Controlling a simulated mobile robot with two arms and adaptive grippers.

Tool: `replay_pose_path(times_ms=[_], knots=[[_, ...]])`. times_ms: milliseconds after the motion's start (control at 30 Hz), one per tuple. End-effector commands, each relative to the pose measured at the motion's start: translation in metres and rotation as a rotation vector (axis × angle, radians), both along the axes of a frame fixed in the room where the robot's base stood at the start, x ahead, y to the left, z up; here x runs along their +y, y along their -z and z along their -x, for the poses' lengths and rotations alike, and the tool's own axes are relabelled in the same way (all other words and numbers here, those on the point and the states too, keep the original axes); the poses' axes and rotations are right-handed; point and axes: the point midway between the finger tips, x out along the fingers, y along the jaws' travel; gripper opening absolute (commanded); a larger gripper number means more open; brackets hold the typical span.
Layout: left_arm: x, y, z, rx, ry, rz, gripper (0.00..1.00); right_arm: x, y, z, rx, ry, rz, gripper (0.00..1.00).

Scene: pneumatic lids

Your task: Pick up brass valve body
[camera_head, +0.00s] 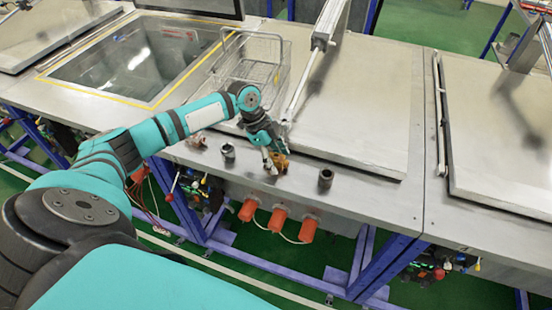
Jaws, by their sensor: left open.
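The brass valve body (281,164) is a small golden-brown piece on the metal bench top, near its front edge. My left gripper (273,155) is right at it, pointing down with its fingers open. The fingers hide part of the valve body. At this size I cannot tell whether they touch it. My right gripper is out of view.
A grey cylinder (228,153) and a small reddish-brown fitting (196,141) stand to the left. A dark cylinder (325,179) stands to the right. A wire basket (248,58) and a flat metal lid (365,95) lie behind. Orange-red parts (279,218) hang below the front edge.

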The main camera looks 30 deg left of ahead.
Motion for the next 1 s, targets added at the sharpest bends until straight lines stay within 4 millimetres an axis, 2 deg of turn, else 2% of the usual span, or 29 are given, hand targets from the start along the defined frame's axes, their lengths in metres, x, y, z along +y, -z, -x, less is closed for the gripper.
replay_pose_path(times_ms=[100,567,1000], knots=[[0.0001,0.0003,0.0001,0.001,0.000,0.000,0.60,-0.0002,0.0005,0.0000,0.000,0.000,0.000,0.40],[0.0001,-0.0004,0.0000,0.001,-0.001,0.000,0.00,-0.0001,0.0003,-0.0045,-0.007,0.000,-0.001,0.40],[0.0002,-0.0030,-0.0008,-0.002,-0.001,0.001,0.00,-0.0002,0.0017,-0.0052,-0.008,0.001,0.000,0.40]])
